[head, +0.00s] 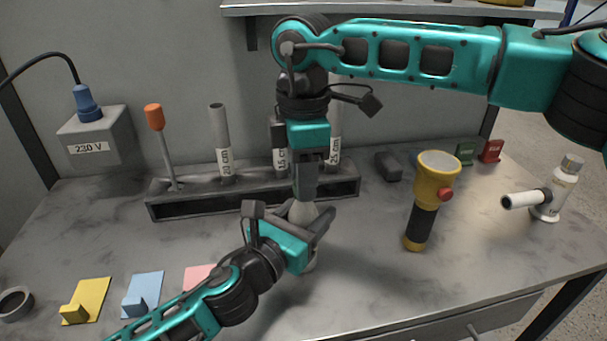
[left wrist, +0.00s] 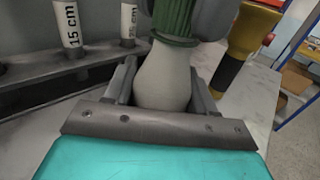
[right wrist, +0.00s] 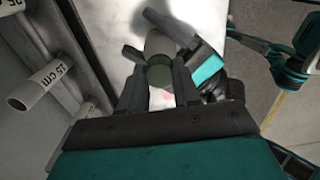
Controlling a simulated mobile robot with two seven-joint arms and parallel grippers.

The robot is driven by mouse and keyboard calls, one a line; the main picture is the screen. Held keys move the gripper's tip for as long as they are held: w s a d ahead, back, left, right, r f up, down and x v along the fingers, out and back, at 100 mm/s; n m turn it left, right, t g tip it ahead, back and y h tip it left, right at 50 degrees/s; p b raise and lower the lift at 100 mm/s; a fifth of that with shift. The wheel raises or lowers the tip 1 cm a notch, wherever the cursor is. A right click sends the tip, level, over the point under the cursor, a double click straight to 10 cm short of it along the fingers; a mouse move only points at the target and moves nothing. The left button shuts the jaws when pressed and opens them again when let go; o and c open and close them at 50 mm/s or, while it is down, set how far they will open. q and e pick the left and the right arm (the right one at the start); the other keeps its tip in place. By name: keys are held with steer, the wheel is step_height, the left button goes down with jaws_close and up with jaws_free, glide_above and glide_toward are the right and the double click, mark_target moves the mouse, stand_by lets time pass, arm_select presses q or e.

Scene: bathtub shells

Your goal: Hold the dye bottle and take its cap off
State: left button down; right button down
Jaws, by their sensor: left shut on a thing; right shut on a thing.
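The dye bottle, a pale rounded body, stands upright on the bench in the head view (head: 303,212), mostly hidden by my grippers. My left gripper (head: 314,228) is shut around its body from the front; the left wrist view shows the pale bottle (left wrist: 163,80) between the fingers. A green ribbed cap (left wrist: 175,22) sits at the bottle's neck. My right gripper (head: 306,188) points down from above and is shut on the cap; the right wrist view shows the dark green cap (right wrist: 160,76) between its fingers. I cannot tell whether the cap is loosened.
A grey rack (head: 250,204) with several labelled tubes and an orange-handled tool stands behind. A yellow flashlight (head: 420,215) stands to the right, a white bottle with a side tube (head: 558,190) farther right. Coloured cards (head: 92,295) lie front left. The bench between flashlight and grippers is clear.

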steer(key=n, duration=0.7)
steer(key=shift+n, duration=0.4)
steer(key=n, duration=0.3)
steer(key=shift+n, duration=0.4)
steer(key=n, duration=0.3)
steer(key=shift+n, duration=0.4)
steer(key=n, duration=0.3)
steer(key=shift+n, duration=0.3)
steer(key=n, duration=0.3)
steer(key=shift+n, duration=0.3)
steer(key=n, duration=0.3)
steer(key=shift+n, duration=0.4)
steer(key=n, duration=0.3)
steer(key=shift+n, duration=0.3)
steer(key=n, duration=0.5)
steer(key=shift+n, duration=0.3)
steer(key=n, duration=0.5)
steer(key=shift+r+n, duration=0.1)
steer(key=shift+n, duration=0.2)
steer(key=n, duration=1.2)
steer(key=shift+n, duration=0.4)
